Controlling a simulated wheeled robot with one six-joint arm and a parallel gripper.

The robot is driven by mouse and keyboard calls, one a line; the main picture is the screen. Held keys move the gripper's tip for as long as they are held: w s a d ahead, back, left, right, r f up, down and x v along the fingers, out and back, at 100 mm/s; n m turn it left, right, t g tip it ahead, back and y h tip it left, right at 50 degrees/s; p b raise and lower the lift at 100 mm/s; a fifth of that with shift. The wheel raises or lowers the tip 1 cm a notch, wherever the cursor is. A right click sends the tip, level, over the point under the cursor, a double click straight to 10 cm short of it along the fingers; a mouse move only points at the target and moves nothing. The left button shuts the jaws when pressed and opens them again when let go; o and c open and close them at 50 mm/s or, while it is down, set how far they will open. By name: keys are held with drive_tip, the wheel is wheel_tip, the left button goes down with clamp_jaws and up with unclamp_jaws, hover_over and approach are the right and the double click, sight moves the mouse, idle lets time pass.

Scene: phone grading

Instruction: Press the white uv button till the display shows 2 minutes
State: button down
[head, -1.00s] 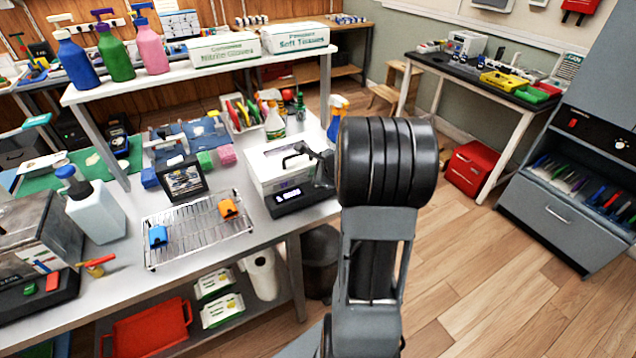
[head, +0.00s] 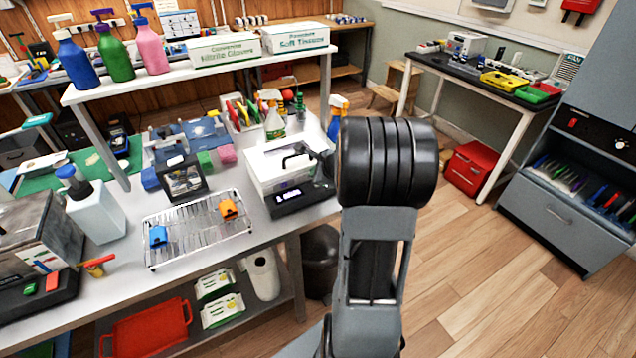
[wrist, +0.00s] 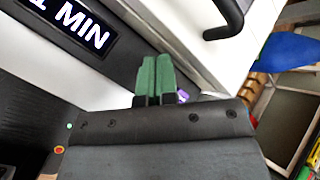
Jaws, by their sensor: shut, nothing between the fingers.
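The white UV box (head: 275,165) with a black handle stands at the right end of the bench. Its dark front panel (head: 305,198) carries a lit display (head: 288,196), too small to read in the head view. In the wrist view the display (wrist: 85,30) shows "MIN" after a digit cut by the frame edge, which looks like 1. My gripper (wrist: 155,62) has its green fingers together and empty, over the edge between dark panel and white box. A small purple mark (wrist: 183,96) shows beside the fingers. I cannot make out the white button; contact is unclear.
A wire rack (head: 190,238) with a blue and an orange clip stands left of the box. A dark framed device (head: 184,180) sits behind the rack. Spray bottles (head: 274,122) stand behind the box. A dark bin (head: 320,255) is on the floor beside the bench.

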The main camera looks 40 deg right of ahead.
drive_tip(key=shift+f, duration=0.1)
drive_tip(key=shift+f+b, duration=0.35)
drive_tip(key=shift+b, duration=0.2)
drive_tip(key=shift+f+b, duration=0.45)
idle(0.7)
drive_tip(key=shift+r, duration=0.2)
drive_tip(key=shift+r+p, duration=0.75)
wheel_tip(320, 180, up, 5)
drive_tip(key=p, duration=0.4)
idle(1.0)
